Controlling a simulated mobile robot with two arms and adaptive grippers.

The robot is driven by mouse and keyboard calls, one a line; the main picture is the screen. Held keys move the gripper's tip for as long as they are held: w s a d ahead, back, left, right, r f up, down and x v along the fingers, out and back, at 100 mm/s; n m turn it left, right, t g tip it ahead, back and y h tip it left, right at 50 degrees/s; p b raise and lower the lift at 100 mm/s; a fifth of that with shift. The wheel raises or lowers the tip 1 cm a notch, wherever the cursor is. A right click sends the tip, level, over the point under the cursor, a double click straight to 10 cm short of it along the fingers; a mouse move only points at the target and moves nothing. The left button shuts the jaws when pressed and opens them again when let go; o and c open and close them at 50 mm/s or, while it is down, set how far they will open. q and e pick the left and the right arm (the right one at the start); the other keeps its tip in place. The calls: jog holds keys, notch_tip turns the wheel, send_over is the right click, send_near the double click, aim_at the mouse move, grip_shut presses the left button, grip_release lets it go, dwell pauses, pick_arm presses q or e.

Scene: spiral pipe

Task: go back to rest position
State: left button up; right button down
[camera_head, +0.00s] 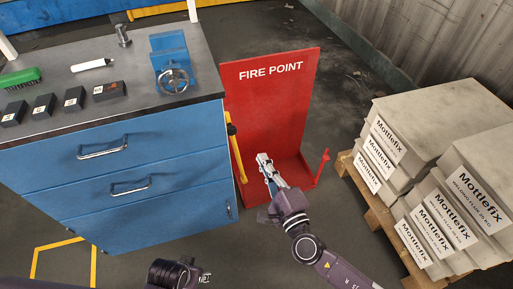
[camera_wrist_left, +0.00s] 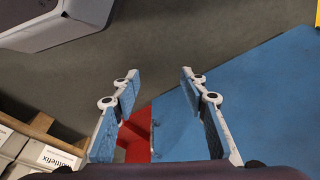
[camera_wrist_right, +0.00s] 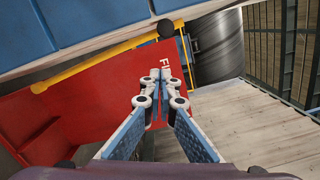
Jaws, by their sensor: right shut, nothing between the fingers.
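My right gripper (camera_head: 264,160) is in front of the red fire point stand (camera_head: 271,105), above its base. Its fingers are together and empty; the closed tips also show in the right wrist view (camera_wrist_right: 160,76). My left gripper (camera_head: 206,277) is low at the bottom edge of the head view, mostly out of frame. In the left wrist view its two fingers (camera_wrist_left: 153,76) are wide apart with nothing between them, above the grey floor and a blue surface.
A blue workbench (camera_head: 130,180) with drawers stands at left, carrying a vise (camera_head: 171,60) and small items. A yellow bar (camera_head: 236,148) stands between bench and stand. Boxes on a pallet (camera_head: 385,215) are at right. Grey floor lies between stand and pallet.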

jog(key=shift+v, duration=1.1)
jog(key=shift+r, duration=0.1)
